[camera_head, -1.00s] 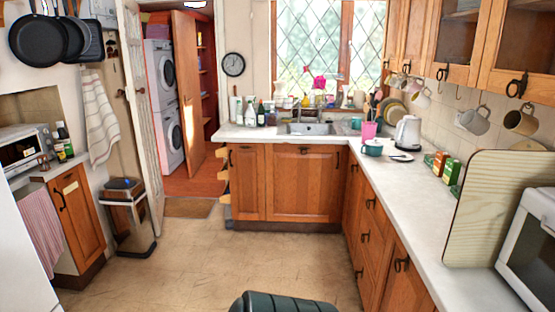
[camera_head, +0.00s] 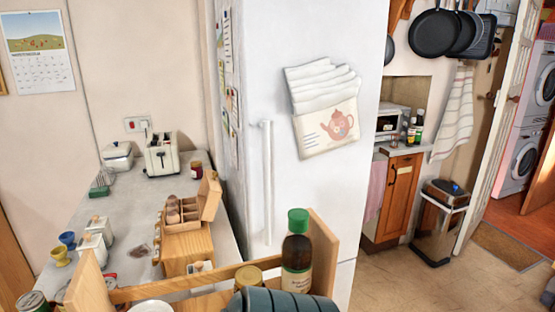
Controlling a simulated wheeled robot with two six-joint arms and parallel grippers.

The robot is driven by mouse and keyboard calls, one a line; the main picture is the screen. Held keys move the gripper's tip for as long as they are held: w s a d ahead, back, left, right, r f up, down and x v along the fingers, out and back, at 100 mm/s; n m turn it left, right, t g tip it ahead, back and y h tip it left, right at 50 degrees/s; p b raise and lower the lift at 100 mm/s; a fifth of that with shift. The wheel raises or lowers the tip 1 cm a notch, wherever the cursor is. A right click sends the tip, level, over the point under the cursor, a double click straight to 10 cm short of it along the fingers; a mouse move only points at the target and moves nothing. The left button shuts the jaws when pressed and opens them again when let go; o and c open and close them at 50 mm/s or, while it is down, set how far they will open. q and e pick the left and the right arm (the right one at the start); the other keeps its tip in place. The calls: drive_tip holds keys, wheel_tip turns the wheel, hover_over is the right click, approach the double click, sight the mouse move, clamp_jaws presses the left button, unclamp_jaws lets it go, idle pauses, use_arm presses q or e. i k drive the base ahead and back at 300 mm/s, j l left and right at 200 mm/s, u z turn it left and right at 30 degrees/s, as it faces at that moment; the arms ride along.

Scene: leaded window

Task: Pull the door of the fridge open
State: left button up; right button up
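The white fridge (camera_head: 325,205) stands in the middle of the head view. Its long vertical white handle (camera_head: 267,185) is on the left part of the door front. The door looks closed. A pouch with a teapot picture and folded white cloths (camera_head: 325,108) hangs on the door, right of the handle. The lower part of the fridge is hidden behind a wooden caddy. Neither of my grippers is in view.
The wooden caddy (camera_head: 180,292) with a green-capped bottle (camera_head: 297,252) stands in front of the fridge. A counter (camera_head: 130,212) with a toaster (camera_head: 164,155) and an egg box (camera_head: 190,207) is to the left. Open floor (camera_head: 420,282) lies to the right, near a bin (camera_head: 438,215).

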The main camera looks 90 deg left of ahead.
sight(275, 36)
drive_tip(key=u, duration=2.2)
drive_tip(key=l+u, duration=0.3)
drive_tip(key=i+j, duration=0.05)
drive_tip(key=j, duration=0.05)
